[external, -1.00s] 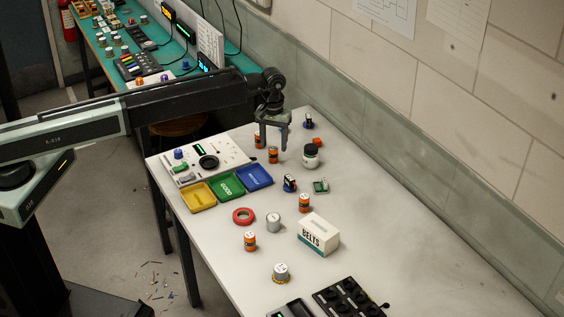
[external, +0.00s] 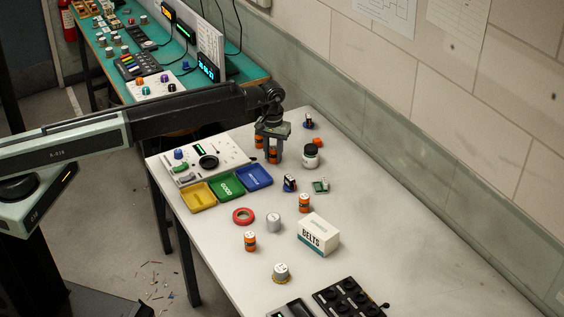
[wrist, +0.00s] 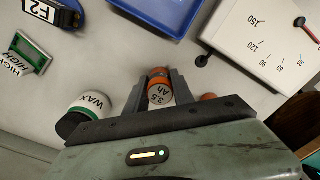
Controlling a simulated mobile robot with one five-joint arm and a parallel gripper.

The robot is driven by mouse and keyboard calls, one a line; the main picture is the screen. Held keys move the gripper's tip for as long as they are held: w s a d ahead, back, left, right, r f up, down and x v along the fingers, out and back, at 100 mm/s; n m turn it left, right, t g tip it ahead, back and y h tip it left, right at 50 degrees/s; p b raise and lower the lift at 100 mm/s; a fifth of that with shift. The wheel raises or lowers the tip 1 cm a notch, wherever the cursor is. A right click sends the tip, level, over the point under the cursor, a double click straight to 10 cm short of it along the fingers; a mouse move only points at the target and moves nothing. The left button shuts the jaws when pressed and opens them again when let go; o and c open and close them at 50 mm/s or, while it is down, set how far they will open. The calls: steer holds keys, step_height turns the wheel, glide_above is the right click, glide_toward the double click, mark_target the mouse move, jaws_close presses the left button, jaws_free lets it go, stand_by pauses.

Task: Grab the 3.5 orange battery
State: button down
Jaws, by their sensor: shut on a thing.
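The orange battery labelled 3.5 Ah (wrist: 160,92) is between the two fingers of my gripper (wrist: 159,88) in the wrist view. In the external view my gripper (external: 271,153) is lowered to the bench top, its fingers shut around this orange battery (external: 273,156), which is partly hidden by them. The battery appears to stand on the bench. Another orange battery (external: 258,142) is just left of the gripper; an orange piece also shows beside the right finger in the wrist view (wrist: 208,97).
A white WAX jar (external: 311,156) stands close to the right of the gripper. The meter panel (external: 190,160) and blue tray (external: 254,177) lie to the left and front. More orange batteries (external: 304,203) (external: 250,241) and a BELTS box (external: 318,234) stand nearer the front.

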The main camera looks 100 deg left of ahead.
mark_target(273, 148)
steer(key=shift+r, duration=0.15)
steer(key=shift+r+p, duration=0.25)
steer(key=shift+p, duration=0.2)
step_height(273, 148, up, 3)
steer(key=p, duration=0.3)
steer(key=shift+r, duration=0.1)
steer(key=s+d, duration=0.3)
steer(key=s, duration=0.1)
steer(key=s+d, duration=0.3)
steer(key=s, duration=0.1)
steer(key=s+d+r+p, duration=0.1)
steer(key=s+d, duration=0.2)
steer(key=s, duration=0.2)
steer(key=shift+d, duration=0.15)
